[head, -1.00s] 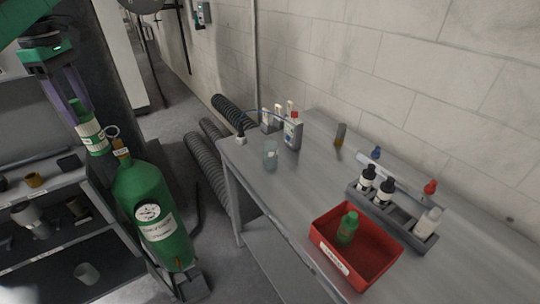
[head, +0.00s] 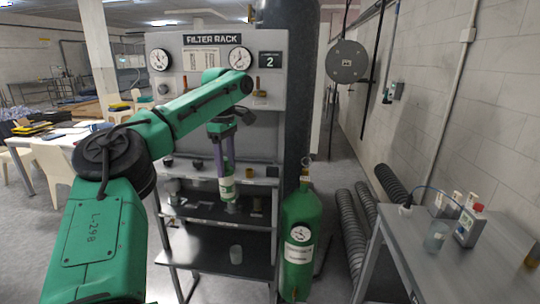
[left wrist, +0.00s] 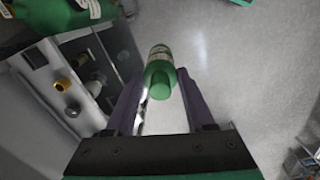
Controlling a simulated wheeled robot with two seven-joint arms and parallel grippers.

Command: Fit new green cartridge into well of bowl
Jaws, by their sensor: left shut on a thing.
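My left gripper (head: 227,176) is shut on a green cartridge (head: 227,190) with a pale label band, held upright in front of the filter rack. In the left wrist view, the green cartridge (left wrist: 159,77) shows between my two purple fingertips (left wrist: 160,84). A grey bowl-like part (head: 232,207) shows just below the cartridge on the rack's shelf; I cannot tell whether they touch. Another grey bowl-shaped part (head: 173,188) stands to the left on the shelf. Which of these has the well is unclear. My right gripper is not in view.
A tall green gas cylinder (head: 300,240) stands close right of the rack. A grey bench (head: 405,240) is further right.

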